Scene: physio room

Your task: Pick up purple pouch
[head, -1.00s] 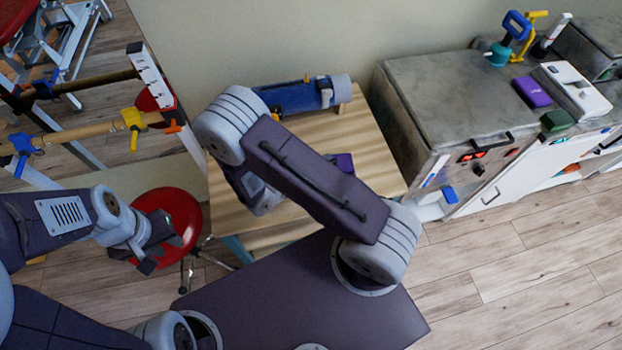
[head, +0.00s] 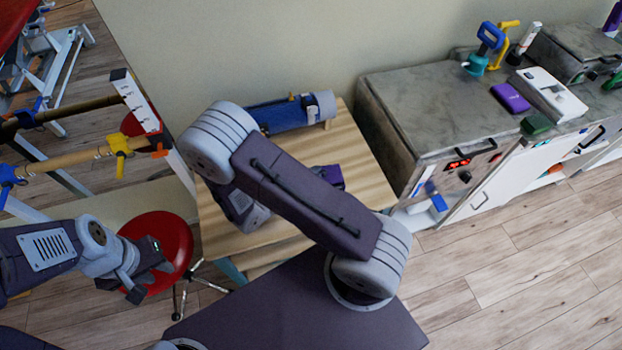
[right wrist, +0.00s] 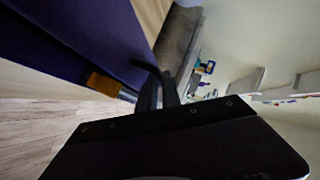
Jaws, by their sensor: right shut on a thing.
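The purple pouch (head: 332,176) shows only in part in the head view, behind my right forearm and above the wooden table. In the right wrist view a large purple surface of the pouch (right wrist: 75,35), with an orange tab, fills the upper left. My right gripper (right wrist: 157,88) is shut on the pouch; the head view hides its fingertips behind the arm. I cannot tell whether the pouch touches the table. My left gripper (head: 148,280) is open and empty in front of the red stool.
The wooden table (head: 365,165) carries a blue roll (head: 280,114) at its back. A grey-topped cabinet (head: 425,105) stands to the right with another purple item (head: 511,97) and tools. The red stool (head: 175,235) and parallel bars (head: 70,158) are on the left.

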